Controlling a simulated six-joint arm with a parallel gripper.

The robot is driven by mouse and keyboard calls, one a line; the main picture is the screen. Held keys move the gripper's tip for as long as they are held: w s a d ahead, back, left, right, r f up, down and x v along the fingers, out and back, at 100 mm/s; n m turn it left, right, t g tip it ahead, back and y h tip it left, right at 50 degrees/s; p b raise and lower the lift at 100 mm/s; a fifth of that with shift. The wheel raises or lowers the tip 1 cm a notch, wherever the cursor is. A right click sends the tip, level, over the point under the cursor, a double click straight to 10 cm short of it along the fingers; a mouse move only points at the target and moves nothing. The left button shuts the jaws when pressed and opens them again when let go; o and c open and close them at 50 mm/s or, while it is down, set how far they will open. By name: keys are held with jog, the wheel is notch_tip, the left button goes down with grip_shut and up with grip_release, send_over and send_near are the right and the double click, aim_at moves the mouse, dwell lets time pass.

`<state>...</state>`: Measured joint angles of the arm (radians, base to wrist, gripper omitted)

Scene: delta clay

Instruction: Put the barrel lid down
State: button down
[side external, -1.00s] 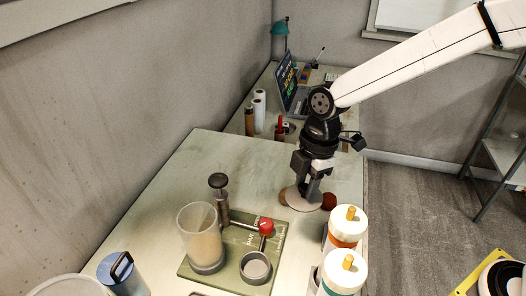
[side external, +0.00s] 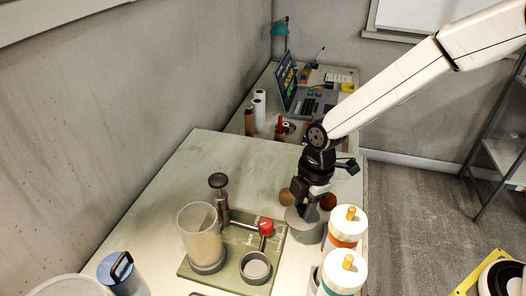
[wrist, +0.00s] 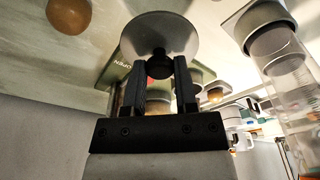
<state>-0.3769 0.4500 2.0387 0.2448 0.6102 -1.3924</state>
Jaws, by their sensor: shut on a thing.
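The barrel lid (side external: 293,222) is a grey round disc with a dark knob. My gripper (side external: 304,211) is shut on the knob and points down over the right part of the table, to the right of the green board. In the wrist view the lid (wrist: 175,32) fills the top middle, with its knob between the fingertips of my gripper (wrist: 160,68). A darker grey area shows just below the lid in the side view; I cannot tell whether it is shadow or a body, or whether the lid touches anything.
The green board (side external: 229,268) carries a clear cylinder (side external: 200,232), a red-knobbed lever (side external: 265,227) and a grey cup (side external: 255,266). White-topped jars (side external: 345,224) stand close in front, to the right. Brown balls (side external: 328,201) lie behind the lid. The table (side external: 225,158) is clear at the back.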

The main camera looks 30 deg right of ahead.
aim_at(302, 219)
jog(key=shift+f, duration=1.9)
jog(key=shift+f, duration=0.6)
jog(key=shift+c, duration=2)
grip_release()
jog(key=shift+r, duration=0.1)
notch_tip(302, 219, up, 13)
jog(key=d, duration=0.1)
jog(key=shift+d, duration=0.4)
jog(key=shift+d, duration=0.1)
